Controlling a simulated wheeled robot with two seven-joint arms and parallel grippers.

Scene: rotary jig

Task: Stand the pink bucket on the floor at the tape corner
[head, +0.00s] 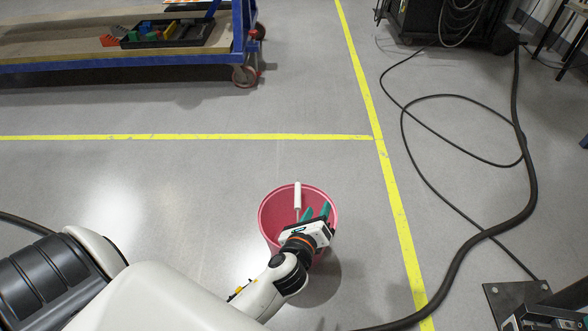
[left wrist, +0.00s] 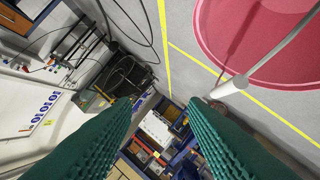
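The pink bucket (head: 268,222) is in the lower middle of the head view, left of the long yellow tape. Its white handle grip (head: 297,195) shows over the bucket's opening. My left gripper (head: 316,211) is over the bucket's near right side, its teal fingers spread apart with nothing between them. In the left wrist view the bucket (left wrist: 265,50) is at top right, and the white grip (left wrist: 230,86) is just beyond the right fingertip. The gripper hides part of the rim. The tape corner (head: 374,137) is up and right of the bucket. My right gripper is out of view.
A blue-framed cart (head: 120,64) with a black tray of coloured parts (head: 168,35) stands at upper left. Black cables (head: 528,150) loop over the floor right of the tape. A dark metal plate (head: 510,295) is at lower right. Floor around the corner is clear.

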